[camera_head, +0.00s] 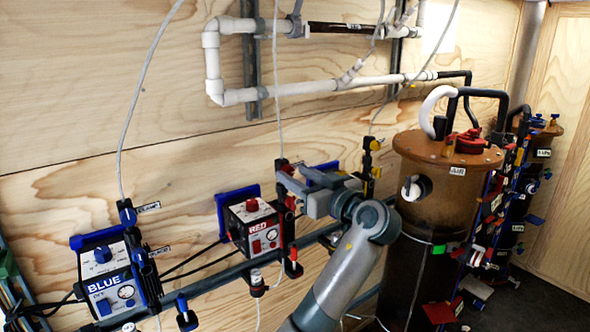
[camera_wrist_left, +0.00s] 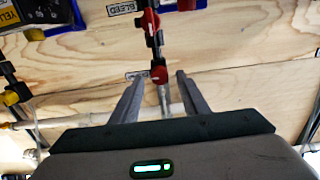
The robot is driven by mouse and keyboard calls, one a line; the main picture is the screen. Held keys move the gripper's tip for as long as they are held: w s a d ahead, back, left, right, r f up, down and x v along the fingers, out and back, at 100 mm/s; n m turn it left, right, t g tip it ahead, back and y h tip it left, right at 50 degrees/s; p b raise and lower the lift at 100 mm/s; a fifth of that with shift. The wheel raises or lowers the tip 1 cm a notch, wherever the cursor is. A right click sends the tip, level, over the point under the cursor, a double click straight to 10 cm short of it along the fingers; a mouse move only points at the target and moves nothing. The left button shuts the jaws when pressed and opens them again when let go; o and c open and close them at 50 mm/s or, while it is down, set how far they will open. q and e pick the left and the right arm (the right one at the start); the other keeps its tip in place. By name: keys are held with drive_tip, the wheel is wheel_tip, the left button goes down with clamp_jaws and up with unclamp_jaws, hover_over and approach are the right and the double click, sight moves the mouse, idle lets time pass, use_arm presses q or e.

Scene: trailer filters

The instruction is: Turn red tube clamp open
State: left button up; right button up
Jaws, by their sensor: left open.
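The red tube clamp (camera_wrist_left: 159,74) is a small red knob on a vertical line with a pale tube. It shows in the left wrist view between my left fingertips, with a gap on each side. My left gripper (camera_wrist_left: 159,80) is open around it and does not visibly touch it. In the head view, my left gripper (camera_head: 284,180) is beside the red unit, and its fingers largely hide the clamp. Another red valve (camera_wrist_left: 149,22), by the bleed label, is on the same line. My right gripper is not in view.
The red control box (camera_head: 253,228) stands left of my gripper, with the blue control box (camera_head: 115,277) farther left. A yellow-handled valve line (camera_head: 370,165) is close on the right. A brown cylindrical tank (camera_head: 440,195) stands beyond. White pipes (camera_head: 300,87) run along the plywood wall.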

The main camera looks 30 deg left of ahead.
use_arm(q)
drive_tip(key=shift+w+a, duration=0.2)
drive_tip(key=shift+a, duration=0.2)
clamp_jaws()
drive_tip(key=shift+f, duration=0.1)
